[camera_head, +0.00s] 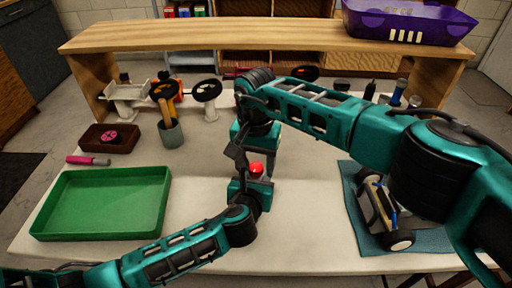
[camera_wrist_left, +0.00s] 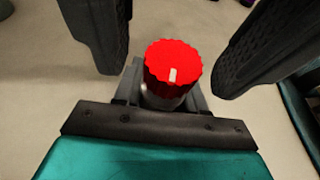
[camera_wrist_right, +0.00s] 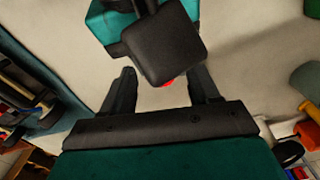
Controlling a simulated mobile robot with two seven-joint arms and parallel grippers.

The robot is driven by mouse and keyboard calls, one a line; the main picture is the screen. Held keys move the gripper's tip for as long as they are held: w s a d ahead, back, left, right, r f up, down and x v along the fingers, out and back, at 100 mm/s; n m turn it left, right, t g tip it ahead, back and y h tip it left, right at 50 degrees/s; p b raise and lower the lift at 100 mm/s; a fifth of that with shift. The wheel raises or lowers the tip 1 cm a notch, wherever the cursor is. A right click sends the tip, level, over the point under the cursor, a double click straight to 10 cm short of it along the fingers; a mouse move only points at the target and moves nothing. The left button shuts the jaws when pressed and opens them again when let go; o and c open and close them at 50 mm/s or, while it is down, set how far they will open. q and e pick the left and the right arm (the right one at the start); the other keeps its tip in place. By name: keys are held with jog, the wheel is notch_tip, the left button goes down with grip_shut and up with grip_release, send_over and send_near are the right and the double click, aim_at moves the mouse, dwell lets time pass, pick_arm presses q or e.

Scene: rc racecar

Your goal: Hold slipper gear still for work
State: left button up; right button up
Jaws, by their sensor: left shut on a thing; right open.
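The slipper gear is a red, ridged, round piece (camera_head: 256,169) with a white mark on its top. In the left wrist view the gear (camera_wrist_left: 173,66) sits upright between the closed grey fingers of my left gripper (camera_wrist_left: 168,92), which is shut on it. My right gripper (camera_wrist_right: 165,90) is open above the gear, its fingers apart on either side without visible contact. In the right wrist view my left gripper hides most of the gear.
A green tray (camera_head: 105,235) lies at the left, with a brown box (camera_head: 92,139) and a tool cup (camera_head: 171,135) behind it. A partly built car (camera_head: 380,205) sits on a blue mat (camera_head: 425,241) at the right. A wooden shelf (camera_head: 250,42) spans the back.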

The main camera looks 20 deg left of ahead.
aim_at(257, 166)
jog(key=m, duration=0.3)
jog(key=n, duration=0.4)
notch_tip(257, 166, up, 12)
jog(key=m, duration=0.5)
jog(key=shift+w, duration=0.2)
jog(key=shift+d+r, duration=0.1)
